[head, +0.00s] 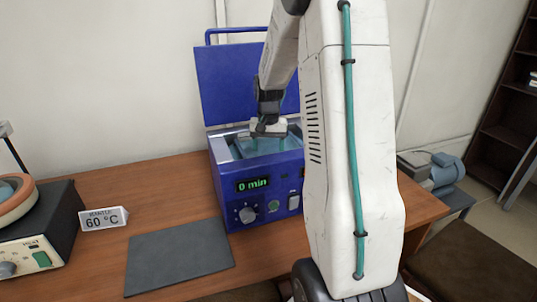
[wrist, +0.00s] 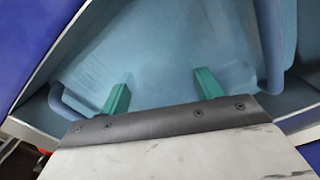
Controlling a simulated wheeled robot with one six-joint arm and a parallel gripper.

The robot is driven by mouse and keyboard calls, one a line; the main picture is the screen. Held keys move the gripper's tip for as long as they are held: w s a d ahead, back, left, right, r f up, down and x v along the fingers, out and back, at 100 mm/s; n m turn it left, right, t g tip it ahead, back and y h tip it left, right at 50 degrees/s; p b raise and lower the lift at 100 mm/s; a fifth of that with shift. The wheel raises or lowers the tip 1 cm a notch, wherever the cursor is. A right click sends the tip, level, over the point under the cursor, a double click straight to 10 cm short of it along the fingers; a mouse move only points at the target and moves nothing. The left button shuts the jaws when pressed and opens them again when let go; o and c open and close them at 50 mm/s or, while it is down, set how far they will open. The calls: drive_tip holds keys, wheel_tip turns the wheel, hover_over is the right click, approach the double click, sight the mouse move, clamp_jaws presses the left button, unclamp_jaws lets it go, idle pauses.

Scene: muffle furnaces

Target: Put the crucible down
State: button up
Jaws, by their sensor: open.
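I see no crucible in either view. My gripper (head: 265,140) is over the open chamber of a blue box-shaped device (head: 228,180) with a raised lid, and partly reaches into it. In the wrist view, the two green fingers of my gripper (wrist: 162,90) are apart with nothing between them. Beyond them is a light-blue basin interior (wrist: 165,45), with blue bar-like handles at left and right. My own arm hides the right part of the device in the head view.
The display reads 0 min. A dark grey mat (head: 180,257) lies bare on the wooden table (head: 165,185). A 60 °C sign (head: 104,218) stands beside a black-cased heater (head: 38,235) at the left. A blue-grey machine (head: 445,170) is at the right.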

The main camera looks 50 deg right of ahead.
wheel_tip(320, 180, up, 10)
drive_tip(key=s+a+r+n, duration=0.25)
drive_tip(key=a+r, duration=0.25)
drive_tip(key=a, duration=0.4)
drive_tip(key=s+a+n+t, duration=0.1)
drive_tip(key=s+a+n, duration=0.6)
drive_tip(key=s+a, duration=1.3)
drive_tip(key=shift+s+f, duration=0.4)
drive_tip(key=shift+s, duration=0.8)
